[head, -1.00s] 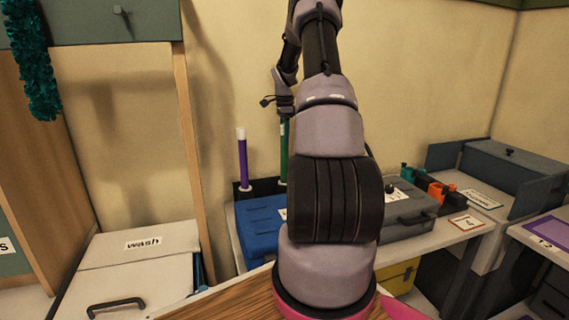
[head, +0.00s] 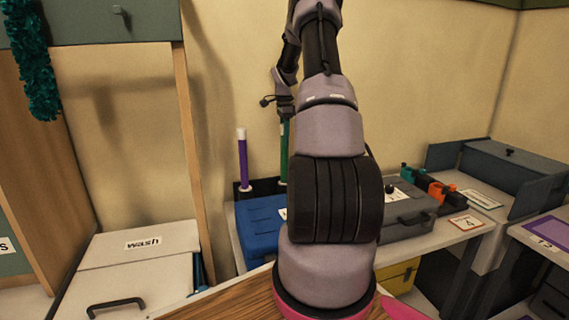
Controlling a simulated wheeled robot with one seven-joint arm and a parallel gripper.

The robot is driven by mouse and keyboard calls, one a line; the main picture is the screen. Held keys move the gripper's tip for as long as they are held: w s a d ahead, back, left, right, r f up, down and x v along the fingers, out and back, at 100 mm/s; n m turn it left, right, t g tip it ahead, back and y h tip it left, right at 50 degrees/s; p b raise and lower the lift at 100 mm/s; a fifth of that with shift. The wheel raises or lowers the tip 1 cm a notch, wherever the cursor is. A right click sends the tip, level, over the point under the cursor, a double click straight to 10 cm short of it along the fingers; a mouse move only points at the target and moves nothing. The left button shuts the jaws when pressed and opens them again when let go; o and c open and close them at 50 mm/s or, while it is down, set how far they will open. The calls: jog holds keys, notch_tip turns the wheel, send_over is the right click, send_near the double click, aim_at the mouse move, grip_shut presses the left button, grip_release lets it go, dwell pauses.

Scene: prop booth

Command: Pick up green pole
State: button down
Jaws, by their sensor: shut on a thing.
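The green pole (head: 284,155) stands upright at the back of the shelf, behind the blue case. My gripper (head: 285,112) is at its top end and is shut on it. The fingers are small in this view and partly dark. My own arm runs down the middle and hides what lies right of the pole. The pole's lower end shows near a dark holder (head: 262,185); I cannot tell whether it is still seated there.
A purple pole with a white top (head: 243,160) stands just left of the green one. A blue case (head: 258,225) and a grey case (head: 408,215) sit on the shelf. A white bin labelled "wash" (head: 140,265) is at the lower left. Orange and teal items (head: 436,190) stand right.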

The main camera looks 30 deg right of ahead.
jog(key=shift+r, duration=0.15)
dwell(0.4)
notch_tip(320, 180, up, 18)
dwell(0.6)
jog(key=shift+f, duration=0.2)
dwell(0.4)
